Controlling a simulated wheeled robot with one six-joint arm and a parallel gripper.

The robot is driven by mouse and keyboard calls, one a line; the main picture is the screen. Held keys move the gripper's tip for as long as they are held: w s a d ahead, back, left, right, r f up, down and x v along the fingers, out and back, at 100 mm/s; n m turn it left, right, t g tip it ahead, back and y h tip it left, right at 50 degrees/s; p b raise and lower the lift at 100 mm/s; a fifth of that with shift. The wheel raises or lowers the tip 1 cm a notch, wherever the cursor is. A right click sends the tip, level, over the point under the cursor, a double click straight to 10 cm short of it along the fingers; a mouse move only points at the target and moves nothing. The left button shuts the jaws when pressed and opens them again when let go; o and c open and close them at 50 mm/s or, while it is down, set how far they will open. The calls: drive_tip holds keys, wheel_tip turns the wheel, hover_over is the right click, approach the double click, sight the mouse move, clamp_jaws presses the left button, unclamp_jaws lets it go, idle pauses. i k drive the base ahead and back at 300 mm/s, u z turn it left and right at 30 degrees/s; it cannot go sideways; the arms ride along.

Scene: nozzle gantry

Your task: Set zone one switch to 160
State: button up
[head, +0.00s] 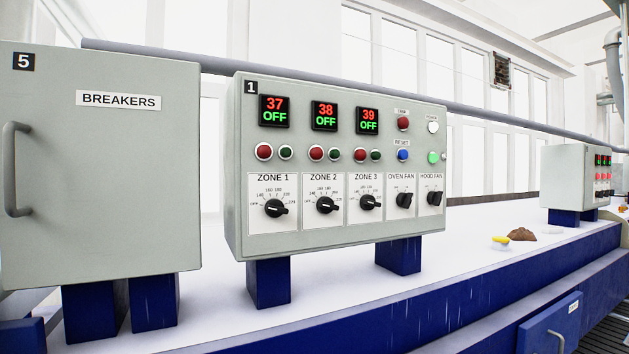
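The zone one switch (275,208) is a black rotary knob under the label "ZONE 1" on a grey control box (350,238) marked 1, in the middle of the head view. A printed dial with numbers, 160 among them near the top, surrounds the knob. The zone one display (274,111) reads 37 in red over OFF in green. My gripper is not in view.
Similar knobs for zone 2 (325,205) and zone 3 (369,203) sit close to the right, followed by fan switches. A breaker cabinet (100,200) with a protruding handle (15,170) stands at left. The space before the panel looks clear.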

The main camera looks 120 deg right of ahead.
sight(274, 207)
drive_tip(key=k, duration=0.7)
drive_tip(key=u, duration=0.5)
drive_tip(key=i, duration=1.35)
drive_tip(key=z, duration=5.25)
drive_tip(key=i, duration=0.5)
drive_tip(key=z, duration=0.05)
drive_tip(key=k, duration=0.45)
drive_tip(key=z, duration=0.35)
drive_tip(key=i, duration=0.45)
drive_tip(key=u, duration=0.1)
